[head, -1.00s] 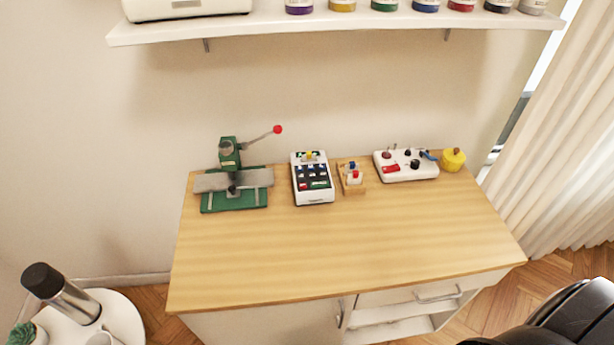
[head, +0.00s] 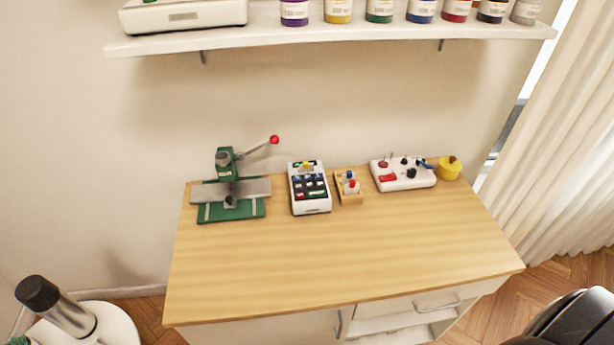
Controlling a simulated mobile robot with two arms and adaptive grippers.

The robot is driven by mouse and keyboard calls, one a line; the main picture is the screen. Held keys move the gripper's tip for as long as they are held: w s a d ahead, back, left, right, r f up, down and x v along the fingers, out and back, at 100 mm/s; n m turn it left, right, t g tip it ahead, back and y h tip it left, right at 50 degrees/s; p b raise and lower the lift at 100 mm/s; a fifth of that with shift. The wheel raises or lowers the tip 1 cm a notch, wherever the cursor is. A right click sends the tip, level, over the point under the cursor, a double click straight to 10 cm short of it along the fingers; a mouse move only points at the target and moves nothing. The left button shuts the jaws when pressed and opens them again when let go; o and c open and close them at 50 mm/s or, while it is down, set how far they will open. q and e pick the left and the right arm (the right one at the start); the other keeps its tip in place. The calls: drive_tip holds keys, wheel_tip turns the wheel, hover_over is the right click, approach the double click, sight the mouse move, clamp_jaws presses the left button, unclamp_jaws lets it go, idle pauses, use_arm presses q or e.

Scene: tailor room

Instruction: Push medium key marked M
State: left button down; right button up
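A white device with a dark keypad (head: 310,189) stands near the back of the wooden table, left of centre. It carries several dark keys, a red and a green one near the front, and a yellow part on top. The letters on its keys are too small to read, so I cannot tell which is marked M. Neither of my grippers shows in the head view.
A green press with a red-knobbed lever (head: 230,188) stands left of the keypad. A small wooden stand (head: 348,187), a white control box (head: 403,175) and a yellow pot (head: 450,168) stand to the right. The table's front (head: 330,265) is clear. A shelf (head: 330,38) hangs above.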

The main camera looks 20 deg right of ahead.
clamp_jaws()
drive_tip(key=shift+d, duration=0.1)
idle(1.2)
